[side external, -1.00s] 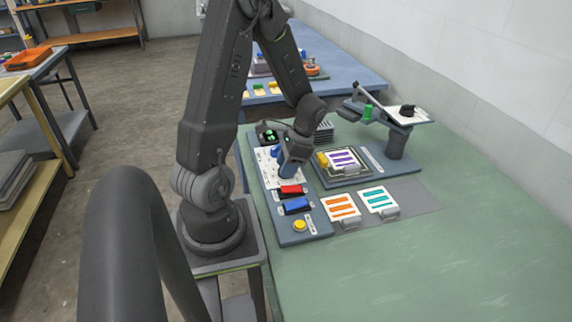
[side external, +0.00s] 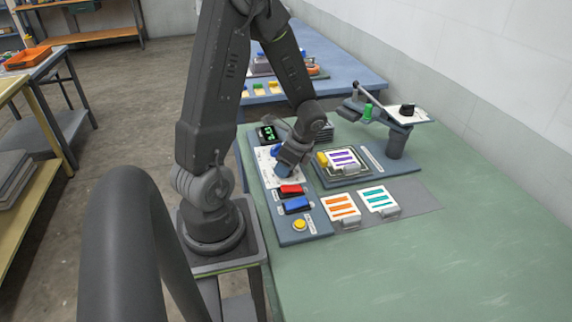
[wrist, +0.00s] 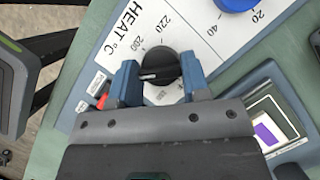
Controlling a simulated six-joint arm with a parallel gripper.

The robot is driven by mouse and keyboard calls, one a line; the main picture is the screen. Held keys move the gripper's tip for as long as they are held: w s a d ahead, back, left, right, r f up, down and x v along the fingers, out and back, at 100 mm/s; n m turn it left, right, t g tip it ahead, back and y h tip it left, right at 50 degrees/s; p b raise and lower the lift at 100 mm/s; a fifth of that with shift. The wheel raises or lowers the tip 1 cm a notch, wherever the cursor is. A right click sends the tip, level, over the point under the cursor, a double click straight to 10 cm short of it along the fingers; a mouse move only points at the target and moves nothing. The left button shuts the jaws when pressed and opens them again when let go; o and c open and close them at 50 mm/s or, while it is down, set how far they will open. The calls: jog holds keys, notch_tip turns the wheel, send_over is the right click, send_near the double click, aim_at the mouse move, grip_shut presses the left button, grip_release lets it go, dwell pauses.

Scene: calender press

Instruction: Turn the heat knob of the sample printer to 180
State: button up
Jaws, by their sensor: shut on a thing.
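The heat knob (wrist: 160,65) is black and round with a white pointer line, on a white dial panel (wrist: 139,27) marked HEAT °C. The numbers 200 and 220 show above the knob; the marks beside and below it are partly hidden by the fingers. The pointer line points left, towards the left finger. My gripper (wrist: 160,82) has its two blue fingers shut on the knob from both sides. In the side view my gripper (side external: 282,166) is down at the panel and hides the knob. A small display (side external: 269,133) shows green digits too blurred to read.
A second, blue knob (wrist: 237,3) is close by on the same panel. A red block (side external: 291,189), a blue block (side external: 296,205) and a yellow button (side external: 300,225) lie nearer the front. The press plate with a purple-striped card (side external: 343,158) is to the right.

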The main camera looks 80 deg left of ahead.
dwell(0.4)
jog(key=o, duration=0.9)
jog(key=shift+o, duration=0.2)
jog(key=shift+r, duration=0.15)
jog(key=v, duration=1.3)
jog(key=shift+d+r, duration=0.15)
jog(key=shift+r, duration=0.15)
jog(key=s+d+r+n+t+h, duration=0.1)
jog(key=d+r+n+t, duration=0.3)
jog(key=d, duration=0.5)
jog(key=s+d+r+n+t+h, duration=0.1)
jog(key=s+d+r+n+t, duration=0.2)
jog(key=d, duration=0.6)
jog(key=shift+d+r+n+t+h, duration=0.4)
jog(key=shift+r+n+t, duration=0.15)
jog(key=shift+t, duration=0.55)
